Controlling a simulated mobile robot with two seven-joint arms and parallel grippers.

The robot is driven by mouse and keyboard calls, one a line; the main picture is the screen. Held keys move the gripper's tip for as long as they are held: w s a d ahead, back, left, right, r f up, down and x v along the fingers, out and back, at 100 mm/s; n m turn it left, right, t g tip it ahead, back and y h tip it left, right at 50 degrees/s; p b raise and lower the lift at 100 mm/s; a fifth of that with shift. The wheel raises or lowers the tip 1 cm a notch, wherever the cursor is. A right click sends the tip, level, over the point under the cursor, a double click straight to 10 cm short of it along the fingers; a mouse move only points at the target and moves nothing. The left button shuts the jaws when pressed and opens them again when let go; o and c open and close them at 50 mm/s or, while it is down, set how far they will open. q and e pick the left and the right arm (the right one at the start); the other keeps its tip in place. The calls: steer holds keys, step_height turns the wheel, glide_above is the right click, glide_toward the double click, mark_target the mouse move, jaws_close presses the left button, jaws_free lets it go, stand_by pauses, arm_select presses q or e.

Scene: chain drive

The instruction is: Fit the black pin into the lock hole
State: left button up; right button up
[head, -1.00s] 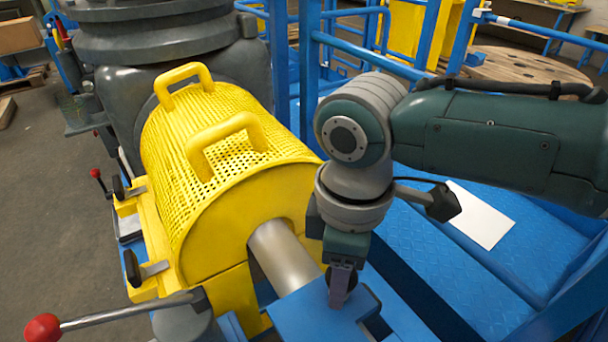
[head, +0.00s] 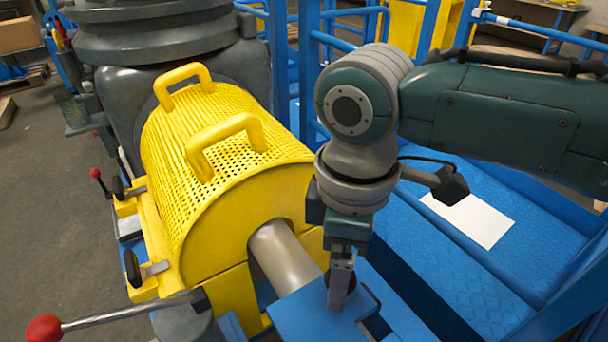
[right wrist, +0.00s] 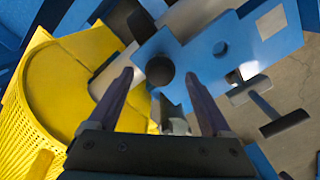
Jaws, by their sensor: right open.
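The blue plate (head: 300,314) lies at the bottom of the head view, in front of the yellow guard. In the right wrist view, the blue plate (right wrist: 195,55) carries a black round shape (right wrist: 160,70). It looks like the black pin's head end-on, but I cannot tell it surely from a dark opening. A smaller dark hole (right wrist: 220,48) is to its right. My right gripper (head: 336,300) points down over the plate. In its wrist view its fingers (right wrist: 158,76) are spread either side of the black shape, with nothing gripped. My left gripper is out of view.
A yellow perforated guard (head: 215,160) with two handles surrounds a grey shaft (head: 283,257) left of my gripper. A red-knobbed lever (head: 45,328) sticks out at lower left. Blue steps (head: 520,240) bearing a white sheet (head: 468,219) lie to the right.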

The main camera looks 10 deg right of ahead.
step_height(320, 180, up, 7)
steer(key=shift+r+p, duration=0.1)
steer(key=shift+p, duration=0.2)
